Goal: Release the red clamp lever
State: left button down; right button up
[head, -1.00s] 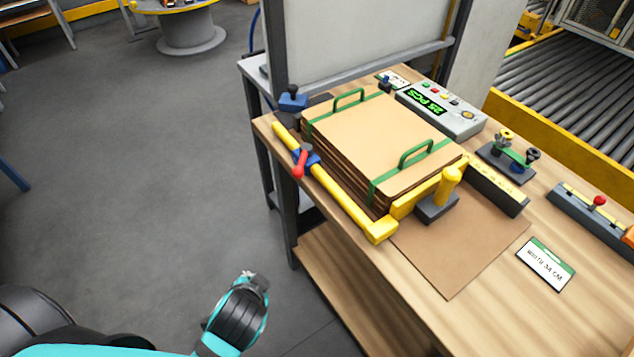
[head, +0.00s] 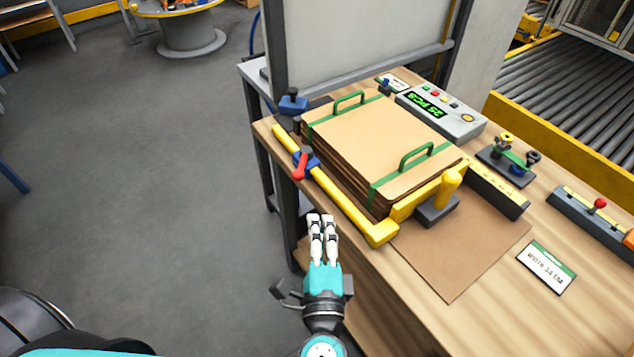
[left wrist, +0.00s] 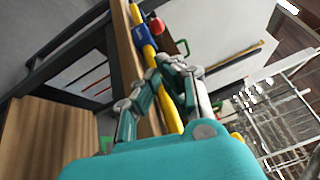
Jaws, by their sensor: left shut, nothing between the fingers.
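The red clamp lever (head: 300,164) sits on a blue clamp block (head: 311,157) on the yellow bar (head: 345,204) along the near left side of the board stack. It stands tilted, its knob end toward the table's left edge. In the left wrist view, the red lever (left wrist: 157,26) shows near the top, beyond the fingers. My left gripper (head: 321,220) is shut and empty, just off the table's left edge, below the lever in the head view and apart from it. My right gripper is not in view.
A stack of brown boards (head: 375,140) with green straps and handles fills the fence corner. A yellow post (head: 450,185) stands at the front corner. A counter box (head: 440,108) reading 25 PCS stands behind. Open floor lies left of the table.

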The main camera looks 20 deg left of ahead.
aim_at(302, 163)
pick_arm(q)
jog(key=p+x, duration=0.2)
jog(key=x, duration=0.8)
jog(key=shift+a, duration=0.1)
jog(key=shift+w+a+p, duration=0.1)
jog(key=shift+p, duration=0.2)
